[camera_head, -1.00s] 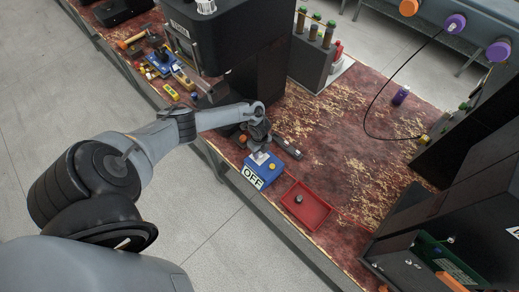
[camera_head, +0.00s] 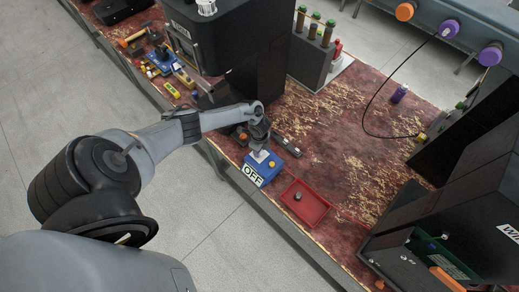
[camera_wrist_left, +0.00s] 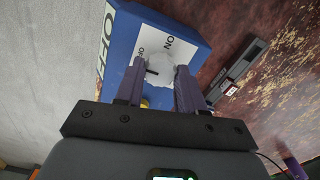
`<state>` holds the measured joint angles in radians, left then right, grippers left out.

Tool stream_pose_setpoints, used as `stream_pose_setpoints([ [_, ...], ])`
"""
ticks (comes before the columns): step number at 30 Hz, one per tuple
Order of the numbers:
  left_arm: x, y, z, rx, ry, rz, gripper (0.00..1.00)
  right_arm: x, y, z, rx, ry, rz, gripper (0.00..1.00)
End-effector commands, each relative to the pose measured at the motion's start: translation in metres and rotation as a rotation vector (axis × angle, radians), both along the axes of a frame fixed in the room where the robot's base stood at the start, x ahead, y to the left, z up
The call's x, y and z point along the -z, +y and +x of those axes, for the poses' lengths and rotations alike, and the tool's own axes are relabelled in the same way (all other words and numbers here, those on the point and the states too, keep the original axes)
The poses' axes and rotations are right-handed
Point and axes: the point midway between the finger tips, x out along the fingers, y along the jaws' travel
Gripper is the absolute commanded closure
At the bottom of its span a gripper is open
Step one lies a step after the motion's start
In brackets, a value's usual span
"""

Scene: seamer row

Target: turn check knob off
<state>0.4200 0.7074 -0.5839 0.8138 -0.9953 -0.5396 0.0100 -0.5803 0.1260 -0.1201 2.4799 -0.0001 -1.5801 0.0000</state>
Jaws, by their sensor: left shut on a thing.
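The blue check box (camera_head: 275,171) sits near the table's front edge with a large OFF sign on its front. Its top also shows in the left wrist view (camera_wrist_left: 125,35), with a white plate (camera_wrist_left: 153,38) marked ON and OFF. The pale round knob (camera_wrist_left: 159,68) sits on that plate, with a dark mark on its left side in that view. My left gripper (camera_wrist_left: 158,76) is shut on the knob, one finger on each side. In the head view my left gripper (camera_head: 260,151) is over the box, and the knob is hidden there. My right gripper is not in view.
A red tray (camera_head: 322,209) holding a small dark piece lies right of the box. A dark grey bar-shaped tool (camera_head: 287,147) lies behind the box. A black machine (camera_head: 255,75) stands behind my left arm. The worn red tabletop is clear in the middle.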

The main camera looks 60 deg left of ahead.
Motion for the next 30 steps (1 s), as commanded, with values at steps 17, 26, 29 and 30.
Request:
stream_pose_setpoints([
  [17,-0.001,0.000,0.000,0.001,0.000,-0.001,0.37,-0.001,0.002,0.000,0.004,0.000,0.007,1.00],
  [26,-0.032,0.001,0.000,0.003,-0.003,0.001,0.37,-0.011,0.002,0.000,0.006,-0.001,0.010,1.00],
  [29,-0.050,0.001,0.001,0.004,-0.003,0.001,0.37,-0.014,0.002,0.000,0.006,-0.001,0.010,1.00],
  [30,-0.057,0.001,0.001,0.002,-0.004,0.002,0.37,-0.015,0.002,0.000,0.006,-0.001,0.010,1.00],
])
